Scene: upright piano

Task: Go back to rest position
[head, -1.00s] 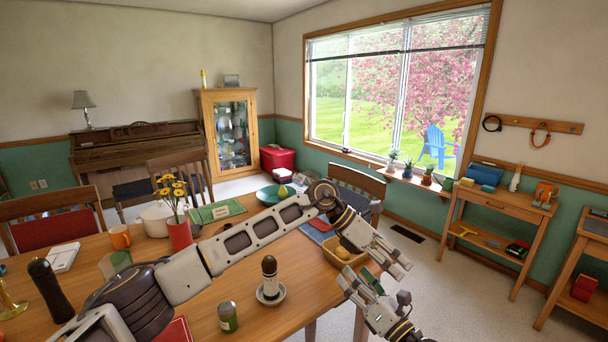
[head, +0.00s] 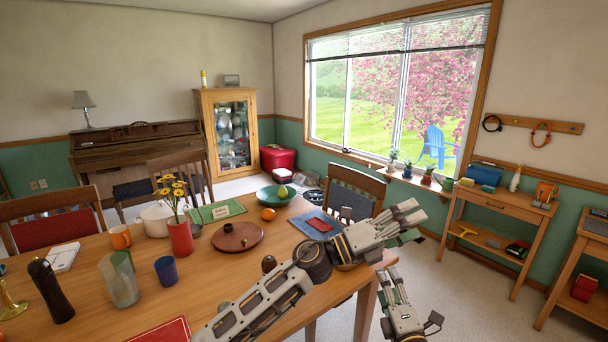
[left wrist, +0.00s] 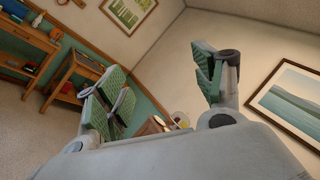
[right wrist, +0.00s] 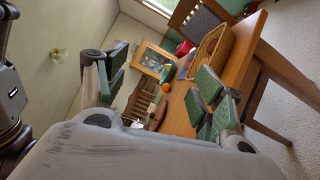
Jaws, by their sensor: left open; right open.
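My left gripper (head: 412,222) is open and empty, in the air beyond the right edge of the dining table. In the left wrist view its spread green-padded fingers (left wrist: 160,88) have nothing between them. My right gripper (head: 388,280) is lower, near the table's right corner. It is also open and empty; in the right wrist view its fingers (right wrist: 160,85) are spread, with the table behind. My left arm crosses the table's front right part and hides some of what stands there.
The dining table (head: 80,290) holds a brown dish (head: 237,237), an orange (head: 268,214), a green bowl (head: 275,195), a blue cup (head: 166,270), a glass (head: 120,285) and a red flower vase (head: 180,238). A chair (head: 352,195) stands behind it.

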